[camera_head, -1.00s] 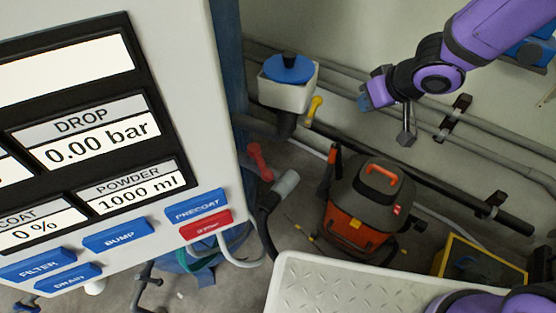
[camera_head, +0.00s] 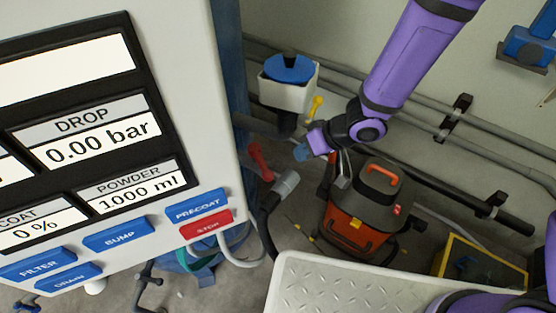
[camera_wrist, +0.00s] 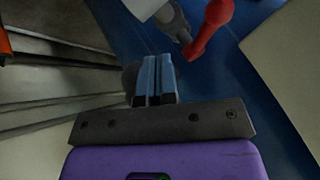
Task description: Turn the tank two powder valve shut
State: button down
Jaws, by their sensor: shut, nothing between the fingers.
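A yellow valve handle (camera_head: 315,107) stands beside the grey outlet under a white hopper (camera_head: 287,92) with a blue lid. A red valve handle (camera_head: 260,162) sits lower, next to a grey pipe end (camera_head: 286,183). No label shows which one is the tank two powder valve. My gripper (camera_head: 301,152) is shut and empty, to the right of the red handle and below the yellow one. In the wrist view my blue fingertips (camera_wrist: 158,62) are together, and the red handle (camera_wrist: 209,30) is ahead and to the right, apart from them. The yellow handle is not visible there.
A control panel (camera_head: 215,90) with displays and buttons fills the left. An orange and black vacuum (camera_head: 362,210) stands on the floor below my arm. Grey pipes (camera_head: 420,90) run along the wall. A yellow-edged box (camera_head: 485,265) is at lower right.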

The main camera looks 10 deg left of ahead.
aim_at(261, 162)
jog(key=a+f, duration=0.1)
jog(key=a, duration=0.1)
jog(key=s+a+f, duration=0.1)
jog(key=a, duration=0.1)
jog(key=shift+a+f, duration=0.1)
jog(key=shift+f, duration=0.25)
jog(key=shift+s+a+r, duration=0.15)
jog(key=shift+s+a, duration=0.45)
jog(key=shift+a, duration=0.15)
